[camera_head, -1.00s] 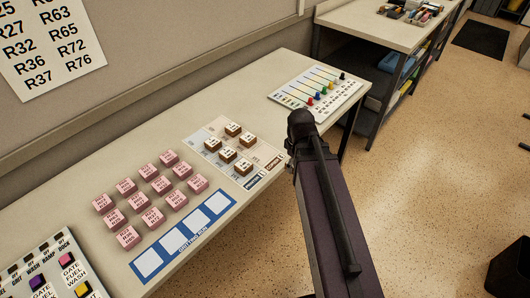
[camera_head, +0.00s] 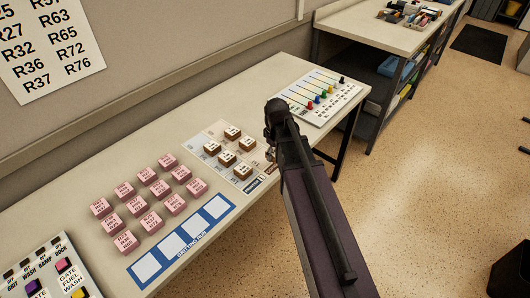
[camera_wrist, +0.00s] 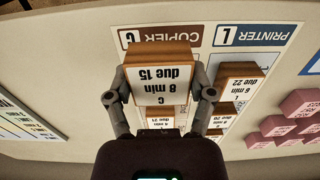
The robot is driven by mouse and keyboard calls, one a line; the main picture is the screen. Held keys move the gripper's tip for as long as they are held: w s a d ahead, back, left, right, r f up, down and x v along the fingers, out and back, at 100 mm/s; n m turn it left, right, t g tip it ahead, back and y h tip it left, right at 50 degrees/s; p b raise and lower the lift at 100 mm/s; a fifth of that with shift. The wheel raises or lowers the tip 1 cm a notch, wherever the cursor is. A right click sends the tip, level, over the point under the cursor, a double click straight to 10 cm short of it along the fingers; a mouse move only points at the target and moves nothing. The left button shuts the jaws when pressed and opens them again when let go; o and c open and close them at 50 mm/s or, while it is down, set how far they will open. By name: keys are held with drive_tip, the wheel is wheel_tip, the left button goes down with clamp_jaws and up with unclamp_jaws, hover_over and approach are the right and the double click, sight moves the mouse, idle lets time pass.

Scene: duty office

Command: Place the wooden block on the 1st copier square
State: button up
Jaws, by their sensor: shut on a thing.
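My gripper (camera_wrist: 160,98) is shut on a wooden block (camera_wrist: 160,85) with a white top reading "C 8 min due 15", one finger on each side. In the wrist view the block overlaps the lower part of the brown COPIER header (camera_wrist: 178,37) and hides the mat below it. Another wooden block (camera_wrist: 159,122) is just below it in the picture, in the same column. In the head view my gripper (camera_head: 271,154) is at the mat's right edge, mostly hidden by my arm; the held block cannot be made out there.
Wooden blocks stand in the PRINTER column (camera_wrist: 253,36) beside the held block. Several pink blocks (camera_head: 150,176) and a blue-framed strip (camera_head: 183,241) lie left of the mat. A slider board (camera_head: 318,97) is at the desk's far end. Bare desk (camera_head: 275,78) lies behind the mat.

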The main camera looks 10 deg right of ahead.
hover_over(264, 151)
drive_tip(key=s, duration=0.3)
drive_tip(key=shift+w+a+f, duration=0.25)
drive_tip(key=shift+a+f, duration=0.05)
drive_tip(key=shift+f+b, duration=1.8)
drive_tip(key=shift+b, duration=0.2)
drive_tip(key=shift+f, duration=0.15)
drive_tip(key=o, duration=1.2)
drive_tip(key=shift+r, duration=0.25)
wheel_tip(264, 151, up, 12)
drive_tip(key=p, duration=1.2)
